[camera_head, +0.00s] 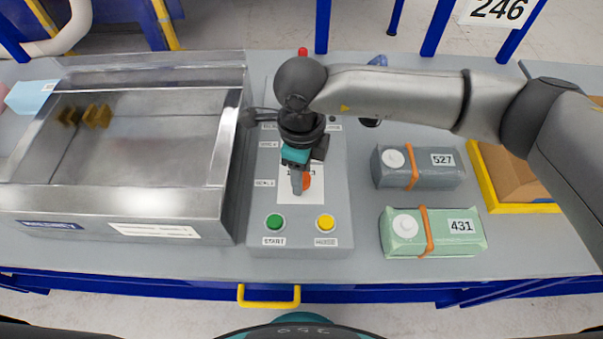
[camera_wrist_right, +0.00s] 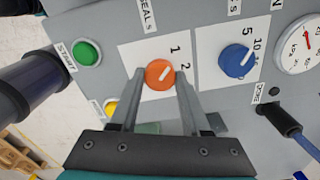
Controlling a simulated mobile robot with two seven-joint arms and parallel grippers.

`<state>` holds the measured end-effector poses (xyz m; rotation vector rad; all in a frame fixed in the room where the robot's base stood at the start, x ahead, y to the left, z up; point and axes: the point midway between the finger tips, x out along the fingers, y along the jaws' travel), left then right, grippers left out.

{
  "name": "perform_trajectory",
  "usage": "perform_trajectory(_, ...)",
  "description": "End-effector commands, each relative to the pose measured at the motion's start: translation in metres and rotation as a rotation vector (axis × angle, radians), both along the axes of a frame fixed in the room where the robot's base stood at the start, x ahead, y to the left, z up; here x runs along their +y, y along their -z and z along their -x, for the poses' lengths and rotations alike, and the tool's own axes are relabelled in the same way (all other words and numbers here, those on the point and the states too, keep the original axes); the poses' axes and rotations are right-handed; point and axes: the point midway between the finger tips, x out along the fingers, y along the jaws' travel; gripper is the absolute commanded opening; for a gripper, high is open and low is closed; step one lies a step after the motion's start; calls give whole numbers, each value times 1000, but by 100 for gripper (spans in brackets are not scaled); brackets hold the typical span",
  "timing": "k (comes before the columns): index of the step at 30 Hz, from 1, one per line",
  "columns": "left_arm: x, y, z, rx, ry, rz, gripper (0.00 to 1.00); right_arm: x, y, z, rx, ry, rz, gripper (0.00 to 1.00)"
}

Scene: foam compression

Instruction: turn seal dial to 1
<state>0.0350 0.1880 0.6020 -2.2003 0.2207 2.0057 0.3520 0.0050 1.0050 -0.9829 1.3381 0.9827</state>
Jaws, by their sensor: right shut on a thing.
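The orange seal dial (camera_wrist_right: 159,74) sits on a white plate of the grey control panel (camera_head: 262,205). Its white mark points up and to the right in the right wrist view, toward the printed 1 and 2; I cannot tell exactly which. My right gripper (camera_head: 298,184) points down at the panel, its fingertips on either side of the dial and shut on it. In the head view the dial (camera_head: 307,181) is partly hidden behind the gripper. My left gripper is not in view.
Green (camera_head: 275,222) and yellow (camera_head: 325,222) buttons sit at the panel's front. A metal chamber (camera_head: 228,150) stands left; grey (camera_head: 440,179) and green (camera_head: 394,238) packs lie right.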

Motion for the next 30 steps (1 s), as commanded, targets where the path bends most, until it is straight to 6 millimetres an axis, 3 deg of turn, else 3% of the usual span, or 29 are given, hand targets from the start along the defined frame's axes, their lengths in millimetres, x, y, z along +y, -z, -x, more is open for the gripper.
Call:
perform_trajectory(11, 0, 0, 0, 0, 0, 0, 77, 0, -1, 0, -3, -8, -1, 0)
perform_trajectory(12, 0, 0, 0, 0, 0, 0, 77, 0, -1, 0, -3, -7, -1, 51)
perform_trajectory(19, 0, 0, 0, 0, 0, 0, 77, 0, -1, 0, -1, -6, -1, 77)
perform_trajectory(30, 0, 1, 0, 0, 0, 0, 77, 0, -8, -1, -3, -5, -1, 77)
